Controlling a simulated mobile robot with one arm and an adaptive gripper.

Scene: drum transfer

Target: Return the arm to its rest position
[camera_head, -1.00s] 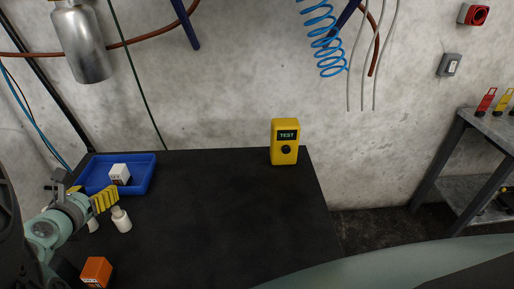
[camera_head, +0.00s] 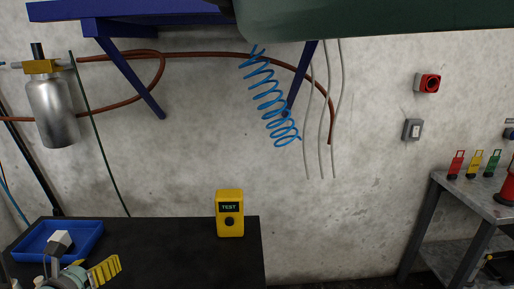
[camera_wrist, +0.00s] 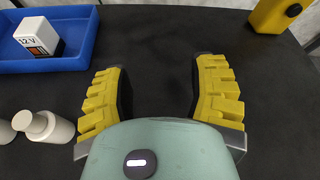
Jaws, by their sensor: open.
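My gripper (camera_wrist: 161,90) is open and empty above the black table, its two yellow ribbed fingers spread apart with bare table between them in the wrist view. In the head view my gripper (camera_head: 106,270) shows at the bottom left, partly cut off by the lower edge. It is just right of and in front of the blue tray (camera_head: 92,243). The tray also shows at the upper left of the wrist view (camera_wrist: 75,64), with a white 12 V block (camera_wrist: 39,33) in it.
A yellow TEST device (camera_head: 229,222) stands upright on the black table (camera_head: 185,245). White bottles (camera_wrist: 47,127) stand left of my gripper. A grey shelf (camera_head: 470,195) with coloured tags is at the right. A blue coiled hose (camera_head: 272,98) hangs on the wall. The middle of the table is clear.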

